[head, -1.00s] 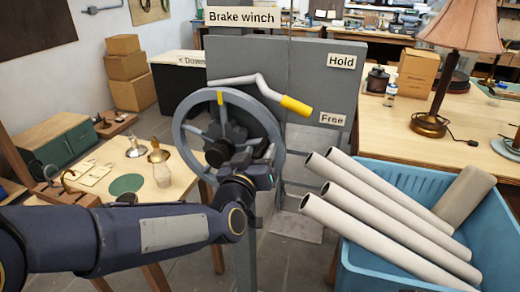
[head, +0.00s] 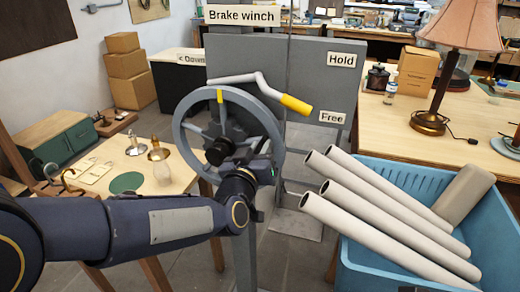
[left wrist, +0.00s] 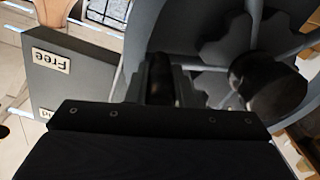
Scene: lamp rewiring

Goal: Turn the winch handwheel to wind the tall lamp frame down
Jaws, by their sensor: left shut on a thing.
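The grey winch handwheel (head: 277,124) stands upright in the middle of the head view, with spokes, a dark hub (head: 218,151) and a yellow mark on top of its rim (head: 220,96). My left gripper (head: 258,164) is at the wheel's lower right, shut on part of it. The left wrist view shows the wheel's spokes and hub (left wrist: 275,86) close up; the grip itself is partly hidden. The brake lever (head: 296,104), with a yellow grip, slants toward the "Free" label (head: 332,117), below "Hold" (head: 341,60). I cannot identify the tall lamp frame. My right gripper is out of view.
A blue crate (head: 358,272) with several pale tubes stands close on the right. A wooden table (head: 100,205) with lamp parts is on the left. A "Down" sign (head: 192,60) is behind the wheel. A shaded lamp (head: 432,122) stands on the right bench.

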